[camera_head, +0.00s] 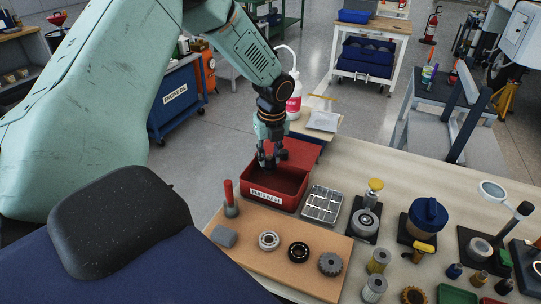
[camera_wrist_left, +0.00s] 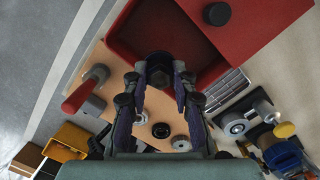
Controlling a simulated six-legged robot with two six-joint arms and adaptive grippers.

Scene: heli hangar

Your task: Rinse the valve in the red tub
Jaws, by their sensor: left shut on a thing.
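The red tub (camera_head: 272,198) stands open on the workbench with a white label on its front, and its red lid (camera_head: 298,152) is tilted up behind it. It also shows in the wrist view (camera_wrist_left: 130,40). My left gripper (camera_head: 268,163) points down over the tub's opening, its tips near the rim's height. I cannot tell whether the valve touches liquid. My right gripper is not in view.
A tan board (camera_head: 262,255) with a red-handled tool (camera_head: 230,200), a grey block and several round parts lies in front of the tub. A metal grid tray (camera_head: 322,206) stands close to its right. A blue-lidded jar (camera_head: 428,218) and other tools fill the right side.

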